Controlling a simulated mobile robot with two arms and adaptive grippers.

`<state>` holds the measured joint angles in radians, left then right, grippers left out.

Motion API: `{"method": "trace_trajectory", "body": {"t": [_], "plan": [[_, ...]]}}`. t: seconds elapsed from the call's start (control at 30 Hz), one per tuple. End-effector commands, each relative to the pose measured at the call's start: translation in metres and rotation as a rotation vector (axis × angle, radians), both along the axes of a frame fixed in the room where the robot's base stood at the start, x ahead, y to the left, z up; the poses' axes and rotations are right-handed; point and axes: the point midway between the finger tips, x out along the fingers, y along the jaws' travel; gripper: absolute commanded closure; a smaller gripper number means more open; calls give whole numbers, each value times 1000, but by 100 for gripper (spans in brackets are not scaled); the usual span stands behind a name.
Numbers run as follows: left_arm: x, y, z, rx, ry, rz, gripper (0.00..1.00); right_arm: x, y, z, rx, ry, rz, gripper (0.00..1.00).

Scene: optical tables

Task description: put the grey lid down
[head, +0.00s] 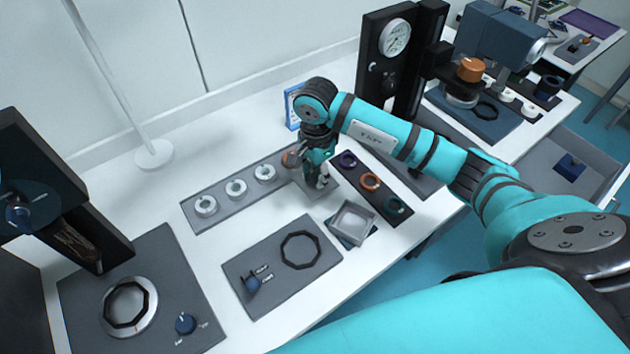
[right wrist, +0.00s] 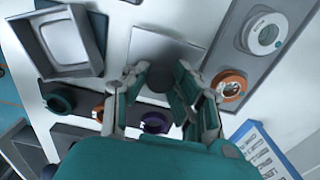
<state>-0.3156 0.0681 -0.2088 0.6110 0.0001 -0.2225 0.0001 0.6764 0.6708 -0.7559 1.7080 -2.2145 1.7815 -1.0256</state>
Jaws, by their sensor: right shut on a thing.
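The grey lid (head: 311,190) is a flat square plate under my right gripper (head: 319,180), between the strip with white rings and the dark strip with coloured rings. In the right wrist view the lid (right wrist: 165,46) lies below the fingers of my right gripper (right wrist: 160,92), which are shut on its dark round knob. The lid is at or just above the table; I cannot tell if it touches. An open grey square box (head: 354,221) stands nearby, and also shows in the right wrist view (right wrist: 92,62). My left gripper is not in view.
A grey strip (head: 215,190) holds white rings and an orange ring (head: 290,159). A dark strip (head: 398,212) holds purple, orange and teal rings. A grey panel (head: 282,290) lies in front. A blue-and-white card (head: 292,107) and a black gauge stand (head: 374,75) stand behind.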

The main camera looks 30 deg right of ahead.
Motion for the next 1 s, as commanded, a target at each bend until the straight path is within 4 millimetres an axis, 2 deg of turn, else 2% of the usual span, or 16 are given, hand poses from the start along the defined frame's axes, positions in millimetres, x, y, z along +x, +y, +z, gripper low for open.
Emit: {"method": "trace_trajectory", "body": {"t": [0.27, 0.37, 0.67, 0.7, 0.83, 1.0], "plan": [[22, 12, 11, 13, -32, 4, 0, -1, 0, -33, -1, 4, 0, 100], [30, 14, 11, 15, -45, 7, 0, 0, 0, -37, -1, -1, 1, 100], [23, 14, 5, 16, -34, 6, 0, 0, 0, -42, -2, -1, 1, 100], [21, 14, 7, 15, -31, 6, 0, 0, 0, -40, -1, -1, 1, 71], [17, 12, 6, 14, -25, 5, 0, 0, 0, -40, -1, 0, 1, 54], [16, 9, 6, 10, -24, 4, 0, 0, 0, -40, -1, 0, 1, 53]]}}
